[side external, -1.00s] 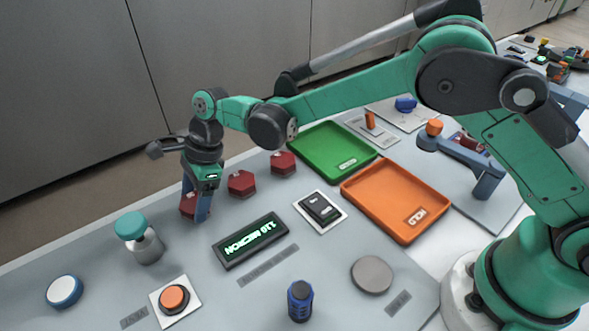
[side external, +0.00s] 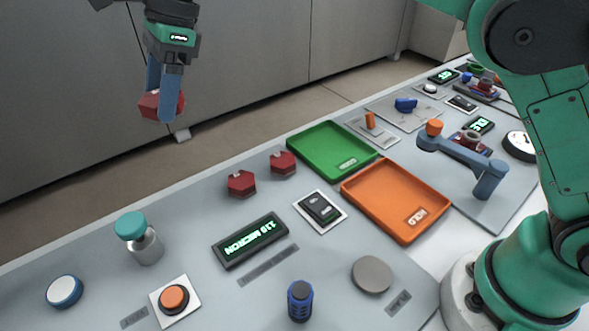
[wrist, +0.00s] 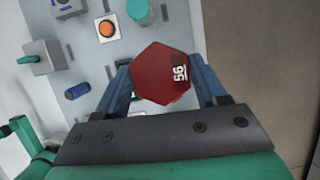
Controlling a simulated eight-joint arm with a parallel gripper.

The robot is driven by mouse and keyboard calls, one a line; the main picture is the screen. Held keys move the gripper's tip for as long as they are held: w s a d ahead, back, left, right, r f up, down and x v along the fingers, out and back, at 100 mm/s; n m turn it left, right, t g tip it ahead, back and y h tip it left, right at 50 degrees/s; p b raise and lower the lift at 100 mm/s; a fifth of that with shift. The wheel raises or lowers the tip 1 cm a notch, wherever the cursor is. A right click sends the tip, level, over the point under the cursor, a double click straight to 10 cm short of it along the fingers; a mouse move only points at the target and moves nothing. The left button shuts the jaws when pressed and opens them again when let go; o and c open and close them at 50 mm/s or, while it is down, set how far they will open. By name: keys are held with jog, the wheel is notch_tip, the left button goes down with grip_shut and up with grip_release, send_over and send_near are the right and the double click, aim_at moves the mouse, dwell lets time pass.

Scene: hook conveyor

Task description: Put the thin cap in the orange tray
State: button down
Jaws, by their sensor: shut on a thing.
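My gripper (side external: 165,92) is shut on a red hexagonal cap (side external: 150,106) and holds it high above the far left of the table. In the wrist view the cap (wrist: 160,75) sits between the blue fingers, with "56" marked on its face. Two similar red hexagonal caps stand on the table, one (side external: 242,184) left of the other (side external: 283,163). The empty orange tray (side external: 433,226), labelled HOLD, lies right of centre, well away from my gripper. From these views I cannot tell which cap is the thin one.
A green tray (side external: 297,147) lies behind the orange one. A display (side external: 250,240) reads "110 MICRON". A rocker switch (side external: 320,208), grey disc (side external: 371,275), blue cylinder (side external: 300,301), teal-topped bottle (side external: 142,240) and orange button (side external: 174,298) stand around it.

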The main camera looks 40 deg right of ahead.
jog(key=w+d+f+m, duration=0.1)
jog(key=d+f+m, duration=0.1)
jog(key=d, duration=0.7)
jog(key=m+t, duration=0.2)
jog(key=m, duration=0.2)
send_over(381, 194)
jog(key=d, duration=0.1)
notch_tip(381, 194, down, 11)
jog(key=shift+s+d+f+t+h, duration=0.1)
jog(key=shift+s+f+t+h, duration=0.2)
jog(key=shift+s+f, duration=0.35)
jog(key=shift+f, duration=2.4)
jog(key=shift+w+f, duration=0.2)
